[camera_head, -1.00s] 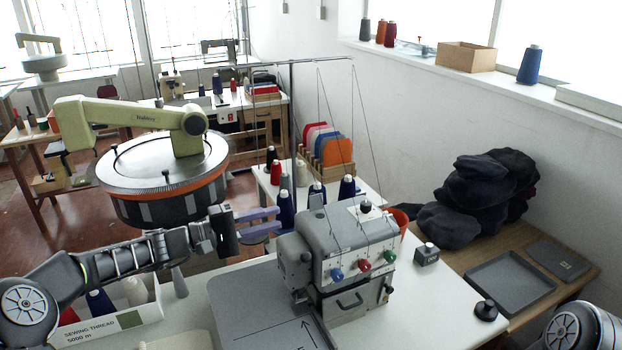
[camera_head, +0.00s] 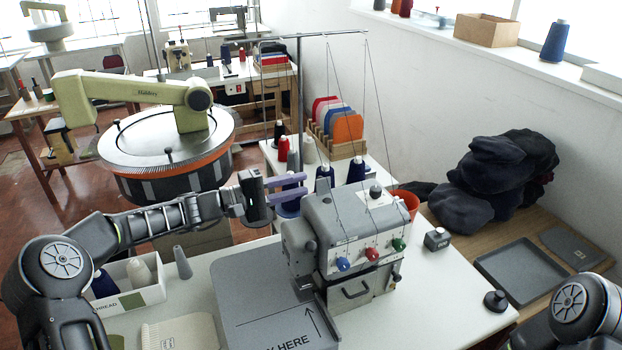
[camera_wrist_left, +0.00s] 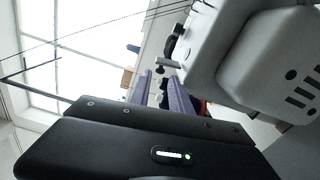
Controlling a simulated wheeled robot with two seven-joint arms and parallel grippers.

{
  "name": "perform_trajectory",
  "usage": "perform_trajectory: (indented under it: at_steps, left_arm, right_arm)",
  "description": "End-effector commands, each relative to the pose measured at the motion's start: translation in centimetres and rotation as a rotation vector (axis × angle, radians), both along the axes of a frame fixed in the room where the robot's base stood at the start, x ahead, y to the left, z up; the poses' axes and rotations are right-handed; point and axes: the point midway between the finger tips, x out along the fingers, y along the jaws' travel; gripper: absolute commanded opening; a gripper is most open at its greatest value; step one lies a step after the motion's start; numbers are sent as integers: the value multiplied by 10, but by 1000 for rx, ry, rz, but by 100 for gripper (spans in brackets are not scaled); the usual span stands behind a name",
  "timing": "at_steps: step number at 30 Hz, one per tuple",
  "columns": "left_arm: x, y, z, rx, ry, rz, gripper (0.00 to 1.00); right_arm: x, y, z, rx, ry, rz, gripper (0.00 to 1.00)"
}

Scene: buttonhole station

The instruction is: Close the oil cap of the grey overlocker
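The grey overlocker (camera_head: 340,235) stands on the white table, with blue, red and green dials on its front. A small round grey cap (camera_head: 376,191) shows on its top toward the right; I cannot tell whether it is seated or raised. In the left wrist view a small dark knob with a grey end (camera_wrist_left: 168,62) shows beside the machine's pale body (camera_wrist_left: 225,40). My left gripper (camera_head: 302,185) is open and empty, its two purple fingers apart, level with or above the machine's upper left edge. It also shows in the left wrist view (camera_wrist_left: 160,82). My right gripper is out of view.
Thread stands and thin threads rise behind the overlocker. A thread box (camera_head: 140,298) is at the left front. A small grey button box (camera_head: 437,240) and black knob (camera_head: 496,301) are at the right.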

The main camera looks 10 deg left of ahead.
Motion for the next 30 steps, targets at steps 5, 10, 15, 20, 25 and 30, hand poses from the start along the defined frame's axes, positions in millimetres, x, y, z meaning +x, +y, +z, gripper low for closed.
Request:
perform_trajectory:
  at_steps: [5,10,15,20,25,30]
  left_arm:
    - [15,-23,2,-2,1,-2,24]
    - [22,-32,1,0,1,1,24]
    - [22,-33,0,0,1,1,24]
    - [22,-33,0,0,1,1,19]
    - [22,-33,0,0,1,1,5]
    - [22,-33,0,0,1,1,0]
  right_arm:
    - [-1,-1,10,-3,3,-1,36]
    - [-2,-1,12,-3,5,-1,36]
    - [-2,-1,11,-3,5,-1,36]
    - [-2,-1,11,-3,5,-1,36]
    - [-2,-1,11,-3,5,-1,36]
    - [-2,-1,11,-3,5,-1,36]
